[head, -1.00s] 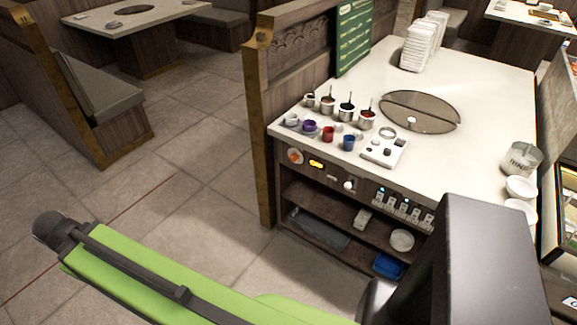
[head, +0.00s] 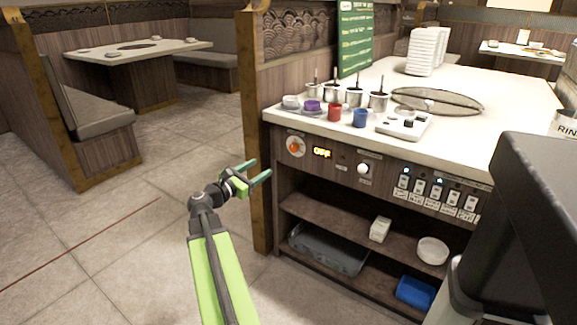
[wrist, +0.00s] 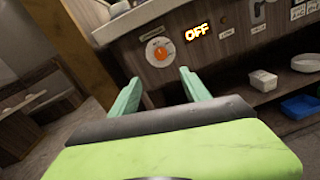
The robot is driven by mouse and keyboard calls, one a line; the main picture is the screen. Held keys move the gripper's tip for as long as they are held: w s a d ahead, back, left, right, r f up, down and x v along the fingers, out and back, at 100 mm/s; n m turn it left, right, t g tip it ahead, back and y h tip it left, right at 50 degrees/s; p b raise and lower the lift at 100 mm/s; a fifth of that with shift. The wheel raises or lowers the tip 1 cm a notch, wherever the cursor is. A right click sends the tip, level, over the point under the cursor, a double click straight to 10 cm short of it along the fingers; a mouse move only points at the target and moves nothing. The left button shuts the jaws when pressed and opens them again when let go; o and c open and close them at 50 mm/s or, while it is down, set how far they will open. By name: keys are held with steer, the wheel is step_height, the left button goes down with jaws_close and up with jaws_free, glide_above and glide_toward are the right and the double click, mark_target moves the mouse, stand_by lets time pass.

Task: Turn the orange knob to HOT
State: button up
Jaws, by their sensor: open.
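The orange knob (head: 296,146) sits on a round white dial on the dark wood front panel of the counter, near its left end. A lit display (head: 322,153) beside it reads OFF, clearest in the wrist view (wrist: 199,31). My gripper (head: 262,172) is open and empty, below and left of the knob and apart from it. In the wrist view the knob (wrist: 162,53) shows ahead, beyond and between my two green fingertips (wrist: 160,84). The dial's small markings are too blurred to read.
A white knob (head: 363,169) and several switches (head: 438,190) line the panel to the right. The counter top (head: 460,125) holds cups and pots above. Open shelves with a grey tray (head: 328,250) lie below. A wooden post (head: 253,130) stands just left; floor beyond is clear.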

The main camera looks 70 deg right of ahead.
mark_target(292, 148)
steer(key=x, duration=1.7)
steer(key=shift+d, duration=0.15)
